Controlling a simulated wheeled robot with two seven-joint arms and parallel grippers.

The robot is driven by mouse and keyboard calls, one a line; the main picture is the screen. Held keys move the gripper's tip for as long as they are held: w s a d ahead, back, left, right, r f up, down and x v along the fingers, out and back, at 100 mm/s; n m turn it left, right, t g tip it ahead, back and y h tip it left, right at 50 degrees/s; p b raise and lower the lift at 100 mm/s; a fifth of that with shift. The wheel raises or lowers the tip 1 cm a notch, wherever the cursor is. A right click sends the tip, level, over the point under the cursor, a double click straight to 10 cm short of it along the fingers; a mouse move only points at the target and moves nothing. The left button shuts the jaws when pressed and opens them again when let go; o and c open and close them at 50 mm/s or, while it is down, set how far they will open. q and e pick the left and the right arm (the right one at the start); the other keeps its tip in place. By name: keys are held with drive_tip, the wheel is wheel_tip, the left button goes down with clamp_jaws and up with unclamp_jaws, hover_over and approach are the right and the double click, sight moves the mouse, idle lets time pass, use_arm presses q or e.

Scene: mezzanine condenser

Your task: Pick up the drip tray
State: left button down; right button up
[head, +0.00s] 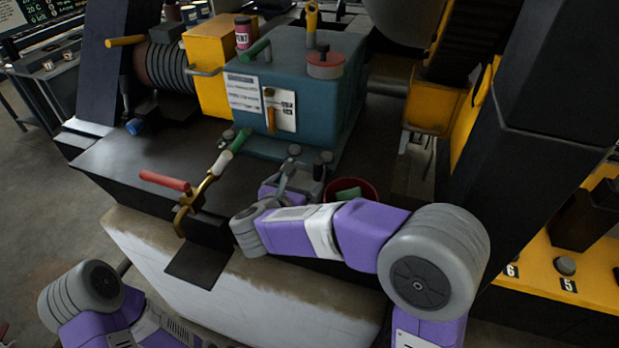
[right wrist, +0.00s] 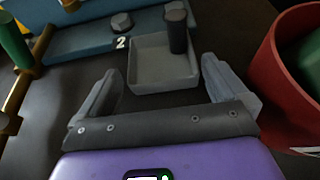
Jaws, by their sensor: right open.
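The drip tray (right wrist: 150,84) is a small grey square tray with low walls in the right wrist view. It sits on the dark bench top under a dark cylindrical spout (right wrist: 177,30). My right gripper (right wrist: 162,74) is open and empty, its two fingers spread to either side of the tray's near edge. The tray lies just ahead of the gripper, and I cannot tell whether a finger touches it. In the head view my right gripper (head: 298,182) reaches in at the front of the teal box and largely hides the tray. My left gripper is out of view.
A red bucket (right wrist: 284,75) with something green inside stands close right of the right gripper; the bucket (head: 371,188) also shows in the head view. A teal box (head: 302,90) stands behind the tray. A brass valve with red and green handles (head: 203,187) is to the left.

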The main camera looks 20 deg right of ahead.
sight(310, 171)
drive_tip(key=x, duration=0.3)
drive_tip(key=shift+w+d+r+p, duration=0.15)
drive_tip(key=shift+w+d+p, duration=0.2)
drive_tip(key=shift+d, duration=0.05)
drive_tip(key=shift+w+d+f, duration=0.2)
drive_tip(key=shift+w+f, duration=0.05)
drive_tip(key=shift+w, duration=0.2)
drive_tip(key=c, duration=0.8)
